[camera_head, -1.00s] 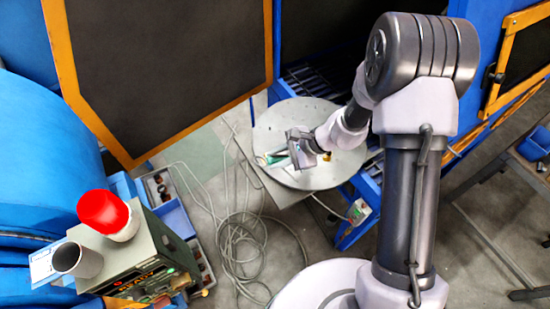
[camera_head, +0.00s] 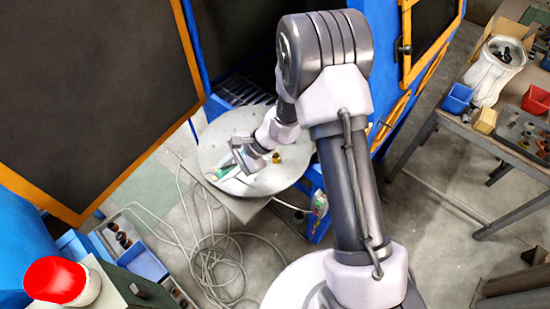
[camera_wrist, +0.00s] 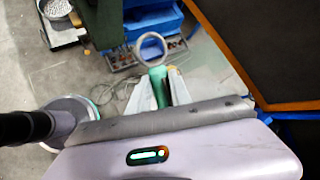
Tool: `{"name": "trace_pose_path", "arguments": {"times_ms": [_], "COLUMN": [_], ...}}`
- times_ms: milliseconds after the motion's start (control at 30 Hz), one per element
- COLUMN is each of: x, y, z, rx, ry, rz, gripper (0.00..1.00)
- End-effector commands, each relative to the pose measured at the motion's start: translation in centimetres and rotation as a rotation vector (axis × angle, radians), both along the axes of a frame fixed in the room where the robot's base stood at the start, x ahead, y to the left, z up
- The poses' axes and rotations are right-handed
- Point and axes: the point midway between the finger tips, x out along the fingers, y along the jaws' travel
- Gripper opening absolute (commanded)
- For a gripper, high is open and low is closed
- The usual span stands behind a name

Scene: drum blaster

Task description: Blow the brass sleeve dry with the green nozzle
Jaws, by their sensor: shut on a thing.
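My gripper (camera_head: 236,164) is shut on the green nozzle (camera_head: 222,172), over the left part of a round metal table. In the wrist view the green nozzle (camera_wrist: 158,77) sits between the two fingers (camera_wrist: 158,92), with a grey ring (camera_wrist: 150,47) at its far end. A small brass piece, likely the brass sleeve (camera_head: 276,157), stands on the table to the right of my gripper, apart from it. The sleeve is not seen in the wrist view.
The round table (camera_head: 215,135) stands before an open blue cabinet with a dark, orange-edged door (camera_head: 110,85). Coiled grey hose (camera_head: 215,250) lies on the floor. A workbench (camera_head: 465,130) with bins is at right. A red lamp (camera_head: 60,282) is at lower left.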

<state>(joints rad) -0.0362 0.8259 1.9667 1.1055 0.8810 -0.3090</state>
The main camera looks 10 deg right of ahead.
Motion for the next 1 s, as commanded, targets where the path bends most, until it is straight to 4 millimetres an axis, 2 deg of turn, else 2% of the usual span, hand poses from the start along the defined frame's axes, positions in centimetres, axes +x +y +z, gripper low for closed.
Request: {"name": "trace_pose_path", "arguments": {"times_ms": [233,633,1000], "x": [0.0,0.0,0.0], "y": [0.0,0.0,0.0], "z": [0.7,6.1,6.0], "rx": [0.0,0.0,0.0], "ry": [-0.001,-0.001,0.0], "rz": [0.001,0.0,0.0], "gripper": [0.0,0.0,0.0]}}
